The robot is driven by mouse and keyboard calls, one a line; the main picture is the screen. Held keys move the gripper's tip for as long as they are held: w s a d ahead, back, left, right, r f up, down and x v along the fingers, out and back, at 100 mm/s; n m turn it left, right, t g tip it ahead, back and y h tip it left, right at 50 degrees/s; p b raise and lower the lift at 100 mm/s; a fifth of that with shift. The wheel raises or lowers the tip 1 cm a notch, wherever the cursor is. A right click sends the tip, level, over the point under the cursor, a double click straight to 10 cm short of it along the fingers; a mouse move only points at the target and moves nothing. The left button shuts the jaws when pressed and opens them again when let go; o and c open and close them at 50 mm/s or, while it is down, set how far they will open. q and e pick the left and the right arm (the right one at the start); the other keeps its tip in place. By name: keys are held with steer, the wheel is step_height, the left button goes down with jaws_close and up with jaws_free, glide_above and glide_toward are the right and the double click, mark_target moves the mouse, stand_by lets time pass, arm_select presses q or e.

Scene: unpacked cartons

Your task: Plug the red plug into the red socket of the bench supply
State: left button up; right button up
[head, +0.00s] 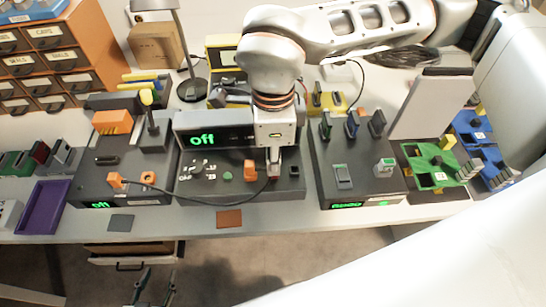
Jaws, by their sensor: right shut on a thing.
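The bench supply is probably the dark grey unit (200,188) in the middle, with a green "off" display (202,140). My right gripper (273,170) points down over the right part of its top, shut on a small red plug (273,179). Only a sliver of the plug shows at the fingertips; I cannot tell whether it touches the unit. The red socket is not clearly visible and may be hidden by the gripper. My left gripper (152,288) is low at the bottom edge, open and empty.
A black cable (205,203) runs from near the gripper to the left unit (135,186), which has orange parts. A right unit (345,189) has a green display. A lamp (192,88) and drawer cabinet (50,62) stand behind. A purple tray (44,206) lies left.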

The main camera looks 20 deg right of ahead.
steer(key=shift+f, duration=0.35)
stand_by(0.7)
steer(key=o, duration=0.9)
steer(key=shift+r, duration=0.15)
step_height(320, 180, up, 12)
steer(key=shift+f, duration=0.1)
